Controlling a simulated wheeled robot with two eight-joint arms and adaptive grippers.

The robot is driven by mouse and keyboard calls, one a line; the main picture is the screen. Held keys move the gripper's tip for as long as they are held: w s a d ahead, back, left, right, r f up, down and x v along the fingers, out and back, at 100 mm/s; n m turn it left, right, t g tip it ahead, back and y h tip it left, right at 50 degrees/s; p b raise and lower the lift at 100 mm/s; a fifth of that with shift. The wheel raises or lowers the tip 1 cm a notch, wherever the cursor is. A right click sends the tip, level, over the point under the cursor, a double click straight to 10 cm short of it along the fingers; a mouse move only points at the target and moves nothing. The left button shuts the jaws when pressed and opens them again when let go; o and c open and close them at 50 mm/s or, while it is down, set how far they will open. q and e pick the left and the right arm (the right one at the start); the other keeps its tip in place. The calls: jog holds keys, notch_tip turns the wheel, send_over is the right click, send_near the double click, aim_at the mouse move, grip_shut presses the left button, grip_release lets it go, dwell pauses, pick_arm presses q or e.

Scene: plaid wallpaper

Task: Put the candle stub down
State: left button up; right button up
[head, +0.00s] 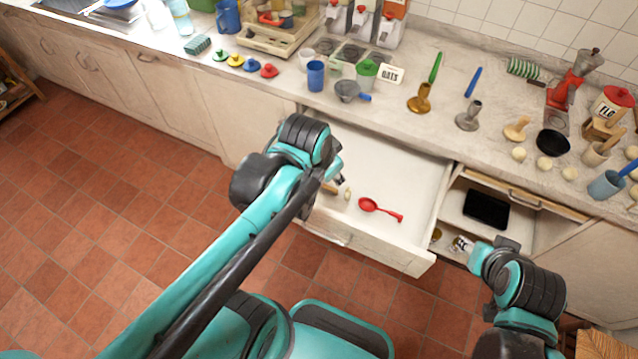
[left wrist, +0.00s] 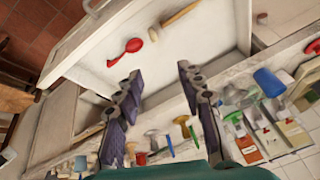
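I see no thing that is clearly a candle stub. A small cream-and-brown piece (head: 347,194) lies in the open drawer (head: 395,165), partly behind my left gripper (head: 340,176); it also shows in the left wrist view (left wrist: 176,22). My left gripper is over the drawer; in the left wrist view its fingers (left wrist: 158,90) are apart with nothing between them. My right gripper (head: 470,250) is at the lower cabinet, beside a small pale item (head: 462,243); its fingers are too unclear to tell.
A red spoon (head: 372,205) lies in the drawer. A black tablet-like thing (head: 486,209) lies in the cabinet opening. The counter (head: 410,135) is clear in front of the candlesticks.

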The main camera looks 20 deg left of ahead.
pick_arm(q)
jog(key=s+n, duration=0.1)
jog(key=s+n+t, duration=0.1)
jog(key=s+n, duration=0.1)
jog(key=s+n+t, duration=0.1)
jog(key=s, duration=0.1)
jog(key=shift+a+n, duration=0.3)
dwell(1.0)
